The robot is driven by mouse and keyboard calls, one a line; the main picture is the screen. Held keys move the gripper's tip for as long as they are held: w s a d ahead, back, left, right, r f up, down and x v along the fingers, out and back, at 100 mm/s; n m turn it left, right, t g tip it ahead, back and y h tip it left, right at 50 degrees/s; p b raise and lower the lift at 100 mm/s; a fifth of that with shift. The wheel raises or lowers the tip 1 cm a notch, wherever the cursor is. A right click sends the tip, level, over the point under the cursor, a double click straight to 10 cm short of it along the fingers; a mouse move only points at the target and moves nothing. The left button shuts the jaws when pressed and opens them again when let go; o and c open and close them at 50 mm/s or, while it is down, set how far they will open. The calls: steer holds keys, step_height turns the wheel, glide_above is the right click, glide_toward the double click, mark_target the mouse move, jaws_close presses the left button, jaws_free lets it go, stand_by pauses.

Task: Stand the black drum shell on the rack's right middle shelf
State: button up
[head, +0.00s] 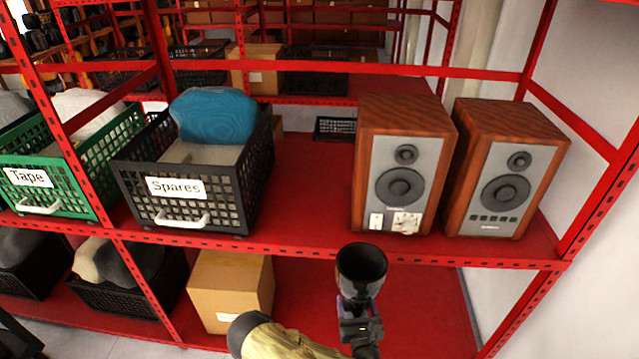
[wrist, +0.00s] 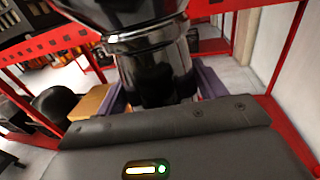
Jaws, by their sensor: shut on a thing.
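The black drum shell (head: 361,268) is a glossy goblet shape, its open mouth facing up, roughly upright. My gripper (head: 359,308) is shut on its narrower lower part. In the wrist view, the shell (wrist: 153,68) stands between the purple-grey fingers of my gripper (wrist: 160,92); its top is cut off. In the head view, the shell is in front of the rack, its rim overlapping the front edge of the red right middle shelf (head: 312,175). The shell's foot is hidden by my gripper.
On that shelf, a black "Spares" crate (head: 186,187) stands left and two wooden speakers (head: 405,165) (head: 505,168) stand right. Bare shelf lies between them, with a small black basket (head: 335,128) behind. A cardboard box (head: 230,285) sits on the shelf below.

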steer(key=shift+w+a+r, duration=0.1)
steer(key=shift+a+r, duration=0.1)
